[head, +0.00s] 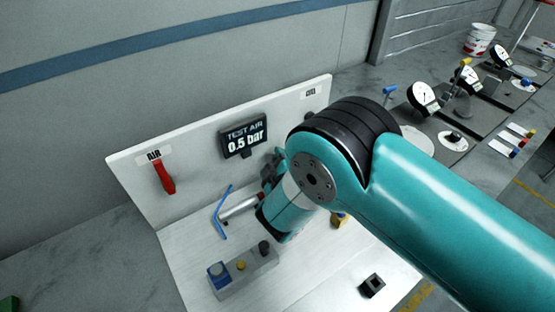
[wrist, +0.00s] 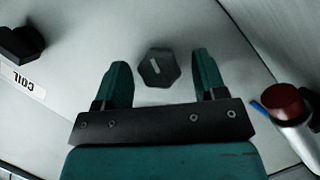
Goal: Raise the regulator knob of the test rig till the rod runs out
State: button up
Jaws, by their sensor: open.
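The regulator knob (wrist: 158,67) is a dark faceted knob with a white pointer mark, seen nearly end-on in the wrist view. My gripper (wrist: 162,76) is open, with one finger on each side of the knob and a visible gap to both. In the head view my gripper (head: 271,170) is at the white back panel of the test rig (head: 200,170), and my arm hides the knob. The display (head: 244,138) reads TEST AIR 0.5 bar. A silver cylinder (head: 238,207) lies beside my gripper; its dark red end (wrist: 285,102) shows in the wrist view. I cannot make out the rod.
A red AIR lever (head: 165,177) hangs from the panel at left. Gauges (head: 423,97) stand at right.

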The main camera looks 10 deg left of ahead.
jog(key=shift+w+a, duration=0.1)
jog(key=shift+w, duration=0.05)
jog(key=c, duration=0.9)
jog(key=shift+m+g, duration=0.4)
jog(key=shift+m, duration=0.3)
jog(key=shift+c, duration=0.2)
jog(key=shift+m+b, duration=0.3)
jog(key=shift+m, duration=0.2)
jog(key=o, duration=0.9)
jog(key=shift+o, duration=0.2)
